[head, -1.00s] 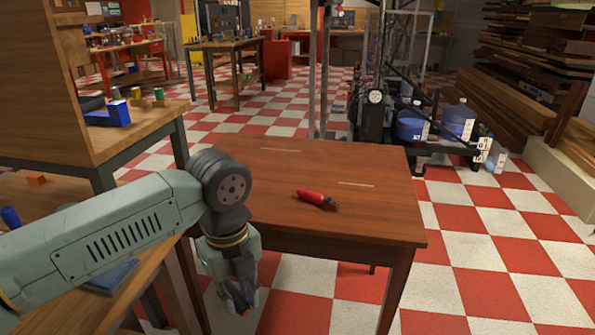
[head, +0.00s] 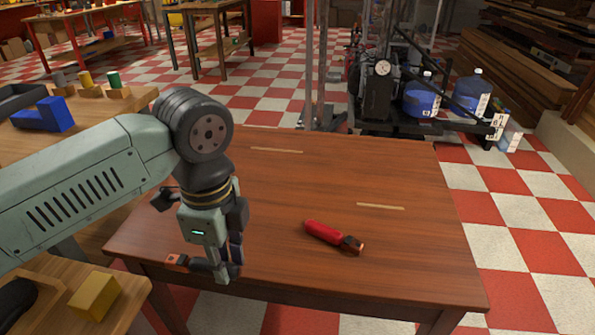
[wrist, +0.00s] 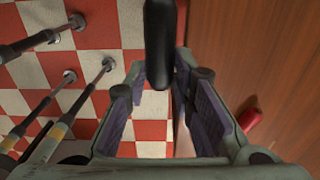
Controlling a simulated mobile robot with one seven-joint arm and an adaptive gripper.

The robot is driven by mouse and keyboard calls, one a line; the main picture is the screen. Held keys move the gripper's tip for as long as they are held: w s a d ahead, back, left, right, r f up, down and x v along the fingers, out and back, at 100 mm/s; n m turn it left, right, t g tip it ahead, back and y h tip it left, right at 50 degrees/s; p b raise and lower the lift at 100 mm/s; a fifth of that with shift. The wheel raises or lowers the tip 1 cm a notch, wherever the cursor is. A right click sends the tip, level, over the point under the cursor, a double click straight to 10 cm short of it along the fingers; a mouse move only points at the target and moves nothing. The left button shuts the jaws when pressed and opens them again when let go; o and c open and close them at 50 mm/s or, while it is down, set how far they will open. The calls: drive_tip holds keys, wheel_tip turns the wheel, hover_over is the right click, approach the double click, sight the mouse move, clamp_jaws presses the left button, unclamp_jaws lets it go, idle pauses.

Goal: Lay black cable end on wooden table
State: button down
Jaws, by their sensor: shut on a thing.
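The wooden table (head: 290,190) fills the middle of the head view. My gripper (head: 228,270) points down near its front left part. It is shut on the black cable end (head: 202,266), which shows an orange tip on its left. In the wrist view the black cable end (wrist: 160,45) sits between the fingertips (wrist: 160,78). There it appears over the checkered floor, just beside the table edge, with the tabletop (wrist: 250,50) to the right. The cable end's height against the tabletop is hard to tell.
A red cable end (head: 330,236) with a dark and orange tip lies on the table, right of my gripper. Much of the tabletop is bare. A workbench with a blue block (head: 45,115) and a yellow block (head: 94,296) stand at left.

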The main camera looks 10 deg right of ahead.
drive_tip(key=w+d+p, duration=0.1)
drive_tip(key=w+d, duration=0.2)
drive_tip(key=w, duration=0.1)
drive_tip(key=w+d+f+p, duration=0.1)
drive_tip(key=w+d, duration=0.6)
drive_tip(key=shift+w+d+f+p, duration=0.1)
drive_tip(key=shift+w+f+p, duration=0.05)
drive_tip(key=shift+w+p, duration=0.2)
drive_tip(key=f, duration=0.1)
drive_tip(key=f+p, duration=0.1)
drive_tip(key=shift+w+d+f, duration=0.25)
drive_tip(key=shift+d+f, duration=0.05)
drive_tip(key=shift+f, duration=0.5)
drive_tip(key=shift+f+b, duration=0.25)
drive_tip(key=shift+b, duration=0.05)
drive_tip(key=c, duration=1.4)
unclamp_jaws()
drive_tip(key=shift+o, duration=0.2)
drive_tip(key=shift+r, duration=0.15)
drive_tip(key=shift+r+p, duration=0.2)
drive_tip(key=shift+p, duration=0.2)
wheel_tip(320, 180, up, 12)
drive_tip(key=b, duration=0.1)
